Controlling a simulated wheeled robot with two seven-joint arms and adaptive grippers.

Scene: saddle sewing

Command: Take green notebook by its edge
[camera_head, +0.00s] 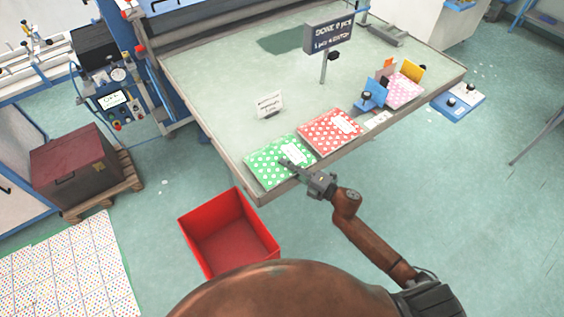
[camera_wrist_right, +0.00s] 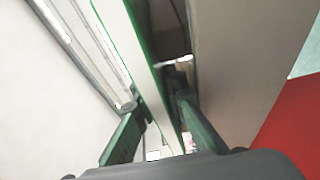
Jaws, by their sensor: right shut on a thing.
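The green notebook (camera_head: 269,163), with white dots and a white label, lies at the near left corner of the table, by its front edge. My right gripper (camera_head: 291,166) is at the notebook's right front side in the head view. In the right wrist view its two fingers (camera_wrist_right: 152,128) stand on either side of the notebook's thin green-and-white edge (camera_wrist_right: 150,75), and they are shut on it. My left gripper is not in view.
A red dotted notebook (camera_head: 329,131) lies to the right of the green one. An open red bin (camera_head: 229,238) stands on the floor below the front corner.

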